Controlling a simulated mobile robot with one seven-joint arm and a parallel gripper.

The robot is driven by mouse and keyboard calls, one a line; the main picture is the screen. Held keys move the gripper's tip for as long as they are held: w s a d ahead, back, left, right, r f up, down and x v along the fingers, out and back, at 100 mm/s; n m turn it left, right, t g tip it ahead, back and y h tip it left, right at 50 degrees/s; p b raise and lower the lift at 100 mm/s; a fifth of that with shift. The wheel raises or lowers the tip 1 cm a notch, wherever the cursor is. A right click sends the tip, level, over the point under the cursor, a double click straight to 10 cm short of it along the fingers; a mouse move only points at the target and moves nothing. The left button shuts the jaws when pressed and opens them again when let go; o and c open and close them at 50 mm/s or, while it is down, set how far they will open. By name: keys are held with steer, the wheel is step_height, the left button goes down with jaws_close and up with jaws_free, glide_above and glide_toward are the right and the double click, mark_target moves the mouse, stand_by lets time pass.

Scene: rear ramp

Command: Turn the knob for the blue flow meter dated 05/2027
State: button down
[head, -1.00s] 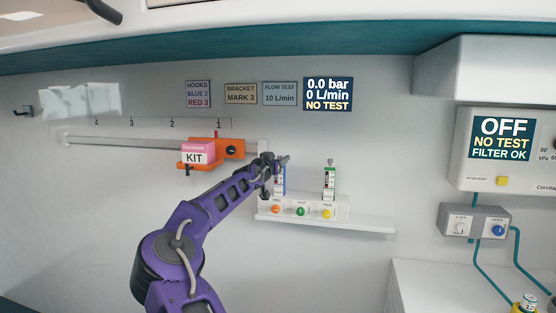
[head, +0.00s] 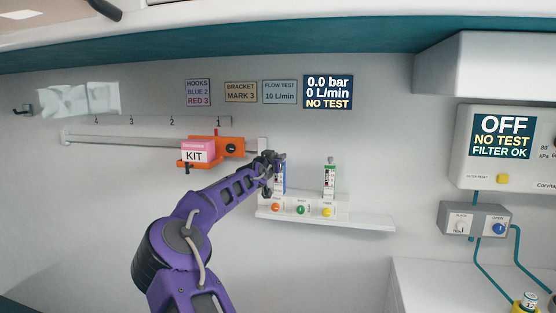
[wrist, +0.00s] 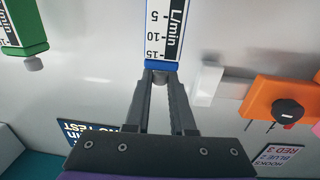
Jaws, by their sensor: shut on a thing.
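The blue flow meter (head: 281,182) stands upright on the white wall shelf, partly hidden behind my gripper in the head view. The wrist view, which is upside down, shows its blue end and its L/min scale (wrist: 163,35). My gripper (wrist: 160,79) is shut on the small grey knob (wrist: 160,77) at the top end of this meter. The fingers cover most of the knob. In the head view my gripper (head: 271,161) is at the meter's top. No date is readable on the meter. The wall display (head: 328,92) reads 0.0 bar, 0 L/min, NO TEST.
A green flow meter (head: 329,181) stands to the right, with its own grey knob (wrist: 34,64). Orange, green and yellow buttons (head: 300,210) line the shelf front (head: 350,222). An orange bracket (head: 231,147) with a pink KIT box (head: 197,151) sits on the rail at left.

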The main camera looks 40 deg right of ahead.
steer(key=shift+s+d+t+y+b, duration=0.15)
steer(key=shift+t+y+b, duration=0.15)
steer(key=shift+t+b, duration=0.15)
steer(key=shift+s+d+r+n+t+y+b, duration=0.1)
steer(key=shift+n+t+y+b, duration=0.7)
steer(key=shift+n+t+y, duration=0.15)
steer(key=shift+s+d+r+n+t+y, duration=0.1)
steer(key=shift+d+r+n+t+y, duration=0.05)
steer(key=shift+n+t+y, duration=0.55)
steer(key=n+t+y+p, duration=0.2)
steer(key=n+y+p, duration=0.1)
steer(key=y+p, duration=0.2)
steer(key=shift+d+n+p, duration=0.1)
steer(key=shift+n+p, duration=0.25)
steer(key=shift+p, duration=0.55)
steer(key=shift+f+n+t+y+p, duration=0.2)
steer(key=shift+n+t+y+p, duration=0.2)
steer(key=shift+n+y+p, duration=0.6)
steer(key=shift+f+y, duration=0.1)
steer(key=shift+y, duration=0.35)
steer(key=c, duration=0.8)
jaws_free()
steer(key=shift+o, duration=0.2)
